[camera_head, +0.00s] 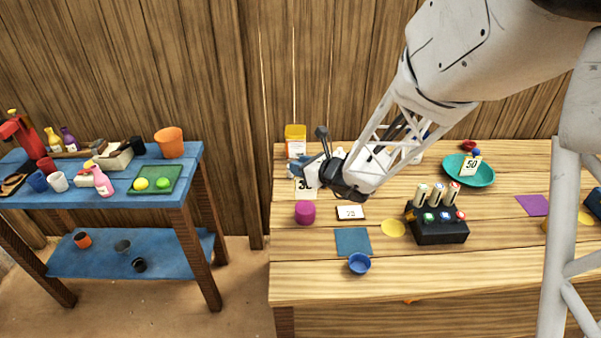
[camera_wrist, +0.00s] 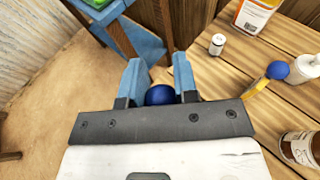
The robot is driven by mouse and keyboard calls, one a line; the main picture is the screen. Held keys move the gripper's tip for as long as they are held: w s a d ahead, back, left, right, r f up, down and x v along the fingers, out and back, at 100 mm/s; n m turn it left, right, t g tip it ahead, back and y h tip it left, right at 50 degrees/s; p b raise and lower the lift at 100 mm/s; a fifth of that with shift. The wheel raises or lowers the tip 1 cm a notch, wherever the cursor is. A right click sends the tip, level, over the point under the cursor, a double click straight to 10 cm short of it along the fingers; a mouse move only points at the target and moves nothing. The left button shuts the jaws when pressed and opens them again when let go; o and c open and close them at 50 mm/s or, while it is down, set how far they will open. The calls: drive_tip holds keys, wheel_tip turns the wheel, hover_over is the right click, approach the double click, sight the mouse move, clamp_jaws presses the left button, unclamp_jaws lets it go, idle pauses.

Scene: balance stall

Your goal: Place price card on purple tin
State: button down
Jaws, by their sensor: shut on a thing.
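The purple tin (camera_head: 305,212) stands on the wooden table's left side; I do not see it in the wrist view. My gripper (camera_head: 302,165) is above the table, behind the tin and higher than it. In the wrist view my gripper (camera_wrist: 158,80) has its blue-grey fingers closed on a round blue knob (camera_wrist: 160,95). A pale price card (camera_head: 305,188) with dark digits, apparently 30, shows just below the fingers and above the tin; it looks like the card of that knob. The card is apart from the tin, as far as I can see.
An orange-white bottle (camera_head: 295,138) stands behind. A framed card (camera_head: 350,212) lies right of the tin; a teal cloth (camera_head: 352,241) and blue cup (camera_head: 359,263) are in front. A black box with bottles (camera_head: 438,228) and a green plate (camera_head: 482,175) with another card (camera_head: 470,166) are rightward.

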drive_tip(key=shift+w+f, duration=0.1)
idle(0.3)
drive_tip(key=shift+f, duration=1.65)
drive_tip(key=shift+f, duration=0.15)
drive_tip(key=c, duration=0.9)
unclamp_jaws()
drive_tip(key=shift+r+v, duration=0.2)
drive_tip(key=shift+v, duration=5.8)
